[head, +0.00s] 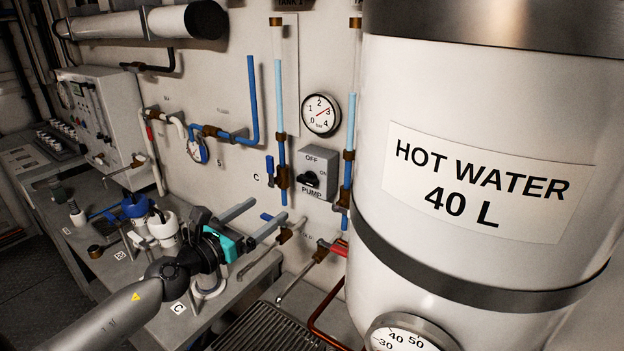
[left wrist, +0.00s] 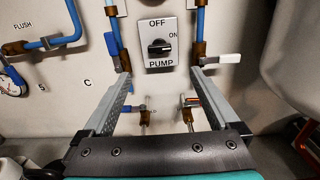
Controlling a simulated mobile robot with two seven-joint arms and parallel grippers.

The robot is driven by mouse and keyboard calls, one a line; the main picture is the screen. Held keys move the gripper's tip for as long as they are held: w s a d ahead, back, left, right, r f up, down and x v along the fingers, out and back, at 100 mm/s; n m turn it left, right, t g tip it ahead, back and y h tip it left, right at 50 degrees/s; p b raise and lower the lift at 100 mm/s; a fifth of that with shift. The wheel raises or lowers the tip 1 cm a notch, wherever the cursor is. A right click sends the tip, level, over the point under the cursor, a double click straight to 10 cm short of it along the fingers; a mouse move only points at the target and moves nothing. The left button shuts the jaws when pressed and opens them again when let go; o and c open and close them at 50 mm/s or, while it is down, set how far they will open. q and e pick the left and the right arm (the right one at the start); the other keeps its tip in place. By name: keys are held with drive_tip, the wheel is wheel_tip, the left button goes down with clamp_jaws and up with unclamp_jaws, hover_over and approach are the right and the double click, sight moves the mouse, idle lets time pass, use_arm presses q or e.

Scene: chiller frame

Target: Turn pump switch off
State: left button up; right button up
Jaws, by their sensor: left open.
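The pump switch is a black rotary knob (head: 309,180) on a grey plate (head: 318,164) on the wall, with OFF at the top, ON at the right and PUMP below. In the left wrist view the knob (left wrist: 159,47) lies roughly horizontal, in line with the ON label. My left gripper (head: 268,214) is open and empty, below and left of the plate and apart from it. In the left wrist view its two fingers (left wrist: 160,75) reach toward the wall, with the switch between and beyond their tips. My right gripper is not in view.
Blue vertical pipes (head: 281,120) with brass fittings flank the switch. A pressure gauge (head: 320,115) sits above it. A large hot water tank (head: 470,110) stands at the right. Taps and handles (head: 318,252) stick out below. White-and-blue canisters (head: 161,224) stand on the bench behind my arm.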

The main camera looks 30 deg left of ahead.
sight(304, 182)
use_arm(q)
drive_tip(key=w, duration=0.8)
drive_tip(key=w+d, duration=0.1)
drive_tip(key=w, duration=0.3)
drive_tip(key=shift+w+f, duration=0.1)
drive_tip(key=shift+w, duration=1.1)
drive_tip(key=c, duration=1.4)
